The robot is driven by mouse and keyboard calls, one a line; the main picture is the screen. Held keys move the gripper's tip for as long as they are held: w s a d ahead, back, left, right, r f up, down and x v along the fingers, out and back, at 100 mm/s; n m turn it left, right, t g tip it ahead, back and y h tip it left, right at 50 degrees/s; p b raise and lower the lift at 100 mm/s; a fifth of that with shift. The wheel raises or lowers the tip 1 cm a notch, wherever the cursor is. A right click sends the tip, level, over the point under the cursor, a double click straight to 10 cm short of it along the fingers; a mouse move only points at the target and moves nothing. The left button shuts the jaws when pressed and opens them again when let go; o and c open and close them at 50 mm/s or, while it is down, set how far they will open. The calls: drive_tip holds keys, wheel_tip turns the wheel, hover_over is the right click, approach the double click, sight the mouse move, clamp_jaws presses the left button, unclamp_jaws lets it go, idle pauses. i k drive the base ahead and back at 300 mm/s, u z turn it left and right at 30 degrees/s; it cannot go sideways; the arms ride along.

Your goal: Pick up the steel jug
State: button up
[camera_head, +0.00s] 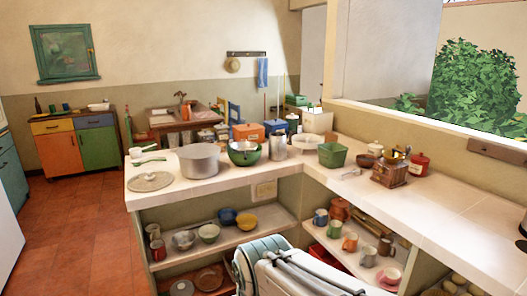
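The steel jug (277,147) looks like the tall grey metal vessel standing upright on the pale tiled counter (240,182), near its back edge by the inner corner. A green colander-like bowl (244,152) stands close on its left and a pale pot lies to its right. Part of my own arm shows at the bottom middle, below the counter top and well apart from the jug. My gripper's fingers do not show.
A large grey pot (198,160) and a lid (151,181) are left on the counter. A green square container (332,154) and a coffee grinder (390,170) are to the right. Open shelves below hold bowls and mugs. The counter front is mostly clear.

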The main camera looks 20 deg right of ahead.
sight(278, 146)
drive_tip(key=z, duration=0.7)
drive_tip(key=i, duration=0.9)
drive_tip(key=z, duration=0.75)
drive_tip(key=i, duration=1.2)
drive_tip(key=u, duration=1)
drive_tip(key=i, duration=1)
drive_tip(key=u, duration=1)
